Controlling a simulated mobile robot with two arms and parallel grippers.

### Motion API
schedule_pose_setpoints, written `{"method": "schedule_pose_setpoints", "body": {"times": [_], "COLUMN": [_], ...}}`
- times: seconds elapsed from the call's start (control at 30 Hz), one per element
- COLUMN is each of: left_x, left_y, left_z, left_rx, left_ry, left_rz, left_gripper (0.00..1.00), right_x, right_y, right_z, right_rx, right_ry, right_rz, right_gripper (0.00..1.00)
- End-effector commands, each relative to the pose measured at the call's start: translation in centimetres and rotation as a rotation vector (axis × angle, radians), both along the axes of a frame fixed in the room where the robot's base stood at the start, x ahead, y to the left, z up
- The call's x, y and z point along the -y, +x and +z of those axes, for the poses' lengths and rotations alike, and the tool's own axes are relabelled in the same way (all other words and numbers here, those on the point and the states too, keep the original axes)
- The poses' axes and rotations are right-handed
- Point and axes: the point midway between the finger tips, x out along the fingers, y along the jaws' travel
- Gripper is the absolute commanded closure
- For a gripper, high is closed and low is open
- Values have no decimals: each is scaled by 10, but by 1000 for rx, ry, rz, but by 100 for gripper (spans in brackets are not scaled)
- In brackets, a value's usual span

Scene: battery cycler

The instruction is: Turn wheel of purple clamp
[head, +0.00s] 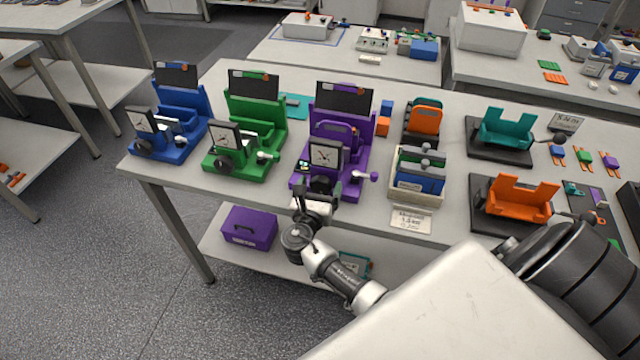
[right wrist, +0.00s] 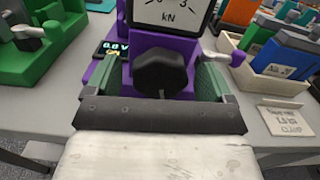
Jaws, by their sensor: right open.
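The purple clamp (head: 355,177) stands on the table near its front edge, with a square dial gauge (head: 325,155) facing front. Its black wheel (right wrist: 161,73) sits below the gauge and also shows in the head view (head: 321,184). My right gripper (right wrist: 162,82) is open, with one finger on each side of the wheel. In the head view my right gripper (head: 314,192) is at the clamp's front, partly overlapping the wheel. I cannot tell whether the fingers touch it. A small lever with a pale purple knob (head: 371,176) sticks out to the right. My left gripper is not in view.
A green clamp (head: 262,115) and a blue clamp (head: 186,97) stand to the left. A cream bin (head: 416,196) of coloured cells and a label card (head: 411,219) are close on the right. Orange (head: 515,202) and teal (head: 508,130) holders stand farther right.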

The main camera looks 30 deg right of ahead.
Motion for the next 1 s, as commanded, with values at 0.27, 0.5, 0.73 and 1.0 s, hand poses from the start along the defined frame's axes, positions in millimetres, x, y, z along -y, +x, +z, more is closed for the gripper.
{"method": "schedule_pose_setpoints", "body": {"times": [0.27, 0.5, 0.73, 1.0], "left_x": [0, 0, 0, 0], "left_y": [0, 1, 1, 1], "left_z": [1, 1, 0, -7], "left_rx": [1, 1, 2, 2], "left_ry": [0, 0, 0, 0], "left_rz": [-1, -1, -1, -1], "left_gripper": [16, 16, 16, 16], "right_x": [3, 3, 3, 3], "right_y": [3, 2, 2, 2], "right_z": [0, 0, 0, -2], "right_rx": [0, 0, 1, 55], "right_ry": [1, 1, 2, 48], "right_rz": [1, 1, 1, 1], "right_gripper": [16, 44, 66, 66]}}
